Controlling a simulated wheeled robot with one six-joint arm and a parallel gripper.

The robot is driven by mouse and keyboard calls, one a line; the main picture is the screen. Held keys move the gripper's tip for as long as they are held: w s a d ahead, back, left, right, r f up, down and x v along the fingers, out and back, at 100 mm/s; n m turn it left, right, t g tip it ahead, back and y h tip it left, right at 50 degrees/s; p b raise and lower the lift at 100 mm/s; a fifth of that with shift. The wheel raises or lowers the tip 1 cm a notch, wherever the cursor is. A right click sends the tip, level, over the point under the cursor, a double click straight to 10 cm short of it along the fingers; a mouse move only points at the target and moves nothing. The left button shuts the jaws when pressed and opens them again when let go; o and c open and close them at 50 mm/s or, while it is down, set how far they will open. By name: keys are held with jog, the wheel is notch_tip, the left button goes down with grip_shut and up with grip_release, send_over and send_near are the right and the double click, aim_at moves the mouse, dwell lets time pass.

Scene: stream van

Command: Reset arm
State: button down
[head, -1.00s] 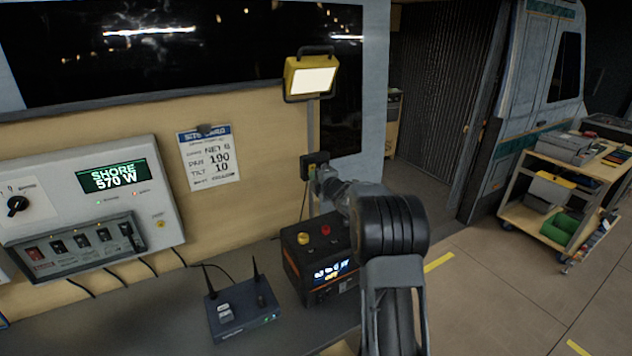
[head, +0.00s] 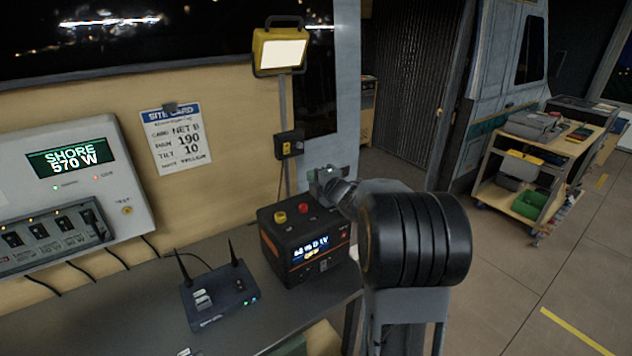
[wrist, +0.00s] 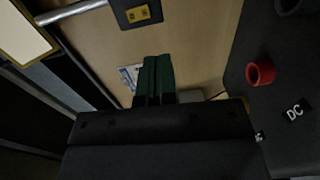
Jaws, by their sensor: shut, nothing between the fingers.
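My arm reaches forward in the head view, with its thick black joint large at lower right. My gripper (head: 326,178) is at the arm's far end, small, by the lamp post and near the top of the black power station (head: 305,245). In the wrist view its dark green fingers (wrist: 157,70) are together, with nothing between them. The power station (wrist: 285,110) fills the right of that view, its red terminal (wrist: 260,73) apart from the fingers.
A yellow work lamp (head: 280,50) stands on a post with a small switch box (head: 290,145). A router (head: 218,296) with two antennas sits on the grey bench. The shore-power panel (head: 30,130) and site card (head: 180,140) are at left. A tool cart (head: 535,165) stands on open floor at right.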

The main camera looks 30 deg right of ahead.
jog(key=shift+s, duration=0.35)
dwell(0.4)
jog(key=s+a+f+m+g, duration=0.2)
jog(key=s+a+m+g, duration=0.2)
jog(key=s, duration=0.5)
jog(key=s+a+f+m+g+h, duration=0.1)
jog(key=s+a+f+m+g, duration=0.2)
jog(key=s+m, duration=0.6)
jog(key=s+a+f+m+g+h, duration=0.1)
jog(key=s+a+f+m+g, duration=0.2)
jog(key=s+a+m+g, duration=0.3)
jog(key=s+a, duration=0.3)
jog(key=shift+s, duration=0.3)
